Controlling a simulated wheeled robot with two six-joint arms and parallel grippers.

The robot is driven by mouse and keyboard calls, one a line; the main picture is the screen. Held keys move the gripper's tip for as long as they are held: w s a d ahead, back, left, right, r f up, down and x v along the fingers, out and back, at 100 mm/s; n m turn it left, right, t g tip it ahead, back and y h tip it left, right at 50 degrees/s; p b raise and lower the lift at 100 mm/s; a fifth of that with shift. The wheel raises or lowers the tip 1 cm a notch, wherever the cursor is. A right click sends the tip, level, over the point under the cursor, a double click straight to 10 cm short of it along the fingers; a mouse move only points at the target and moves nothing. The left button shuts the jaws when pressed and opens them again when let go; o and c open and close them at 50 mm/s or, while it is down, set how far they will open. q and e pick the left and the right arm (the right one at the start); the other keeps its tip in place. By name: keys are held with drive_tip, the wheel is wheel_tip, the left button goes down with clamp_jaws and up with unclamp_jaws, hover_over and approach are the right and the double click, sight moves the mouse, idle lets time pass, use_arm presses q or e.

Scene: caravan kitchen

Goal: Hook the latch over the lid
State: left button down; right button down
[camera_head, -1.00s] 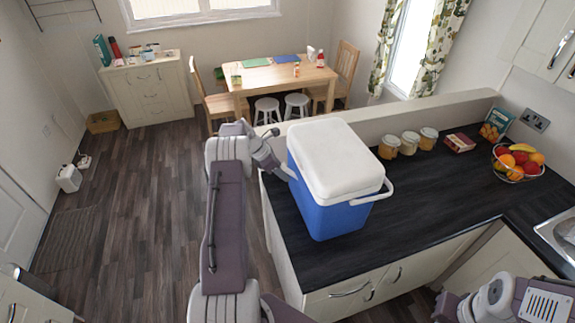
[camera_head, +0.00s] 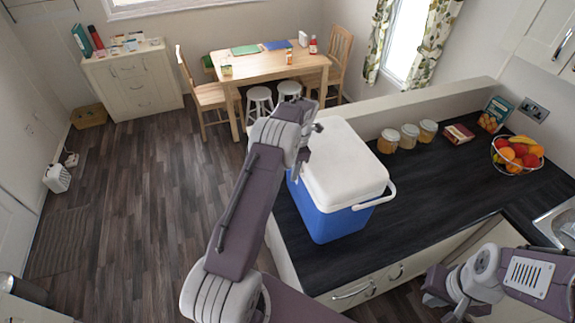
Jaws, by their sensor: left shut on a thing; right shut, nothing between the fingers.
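A blue cool box (camera_head: 325,220) with a white lid (camera_head: 345,165) stands on the dark worktop, and the lid lies closed on it. A white handle or latch bar (camera_head: 376,197) sticks out at its right side. My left gripper (camera_head: 299,168) is at the lid's left edge, pointing down, and is shut. What it holds is mostly hidden by my wrist; from its place it appears to be the latch on that side. My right gripper (camera_head: 436,297) is shut and empty, low in front of the worktop at the right, away from the box.
Jars (camera_head: 409,135), a small red box (camera_head: 458,134) and a fruit bowl (camera_head: 517,155) stand toward the back and right of the worktop. A low ledge (camera_head: 440,100) runs behind them. The worktop right of the box is clear.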

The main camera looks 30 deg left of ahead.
use_arm(q)
drive_tip(key=shift+d, duration=0.15)
use_arm(e)
drive_tip(key=shift+w+a, duration=0.25)
drive_tip(key=shift+a, duration=0.05)
use_arm(q)
drive_tip(key=shift+f, duration=0.1)
drive_tip(key=c, duration=1)
unclamp_jaws()
drive_tip(key=shift+o, duration=0.2)
drive_tip(key=shift+w+d, duration=0.15)
use_arm(e)
drive_tip(key=shift+w+d+f, duration=0.1)
drive_tip(key=shift+d, duration=0.05)
use_arm(q)
drive_tip(key=r, duration=0.2)
drive_tip(key=w+r+b, duration=0.1)
drive_tip(key=r, duration=0.2)
drive_tip(key=d+r, duration=0.1)
drive_tip(key=r, duration=0.2)
drive_tip(key=shift+w+b, duration=0.15)
drive_tip(key=shift+b, duration=0.25)
drive_tip(key=shift+d+r, duration=0.15)
drive_tip(key=shift+r, duration=0.3)
use_arm(e)
drive_tip(key=shift+f, duration=0.8)
